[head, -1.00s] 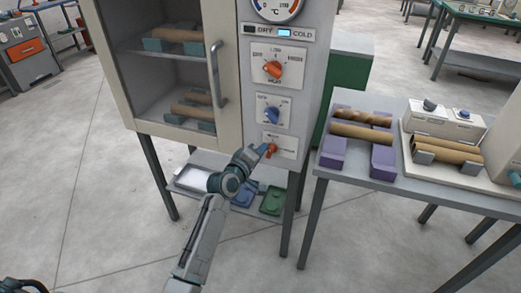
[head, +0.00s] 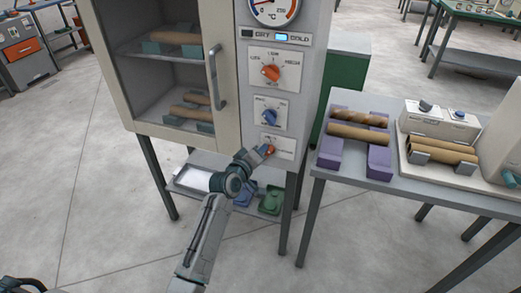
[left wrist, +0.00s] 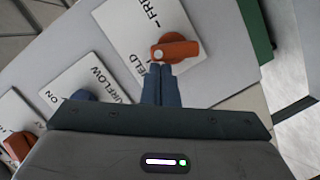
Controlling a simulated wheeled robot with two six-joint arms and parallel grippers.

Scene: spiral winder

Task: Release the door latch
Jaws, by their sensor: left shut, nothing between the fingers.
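The orange door latch knob (head: 271,149) sits on a white plate at the bottom of the cabinet's front panel. In the left wrist view the latch knob (left wrist: 178,47) has a white dot at its left end, and the plate lettering reads partly "FR" and "ELD". The cabinet door (head: 227,130) is closed. My left gripper (head: 266,150) is shut and empty, with its blue fingertips at the latch. In the left wrist view the fingertips (left wrist: 160,68) are just below the knob's dotted end; I cannot tell whether they touch. My right gripper is not in view.
Above the latch are a blue airflow knob (head: 269,116), a larger orange knob (head: 270,72) and a dial (head: 272,8). A vertical handle (head: 216,78) is on the door. A table (head: 430,188) with rollers on purple blocks stands at right. Green and blue items lie on the low shelf.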

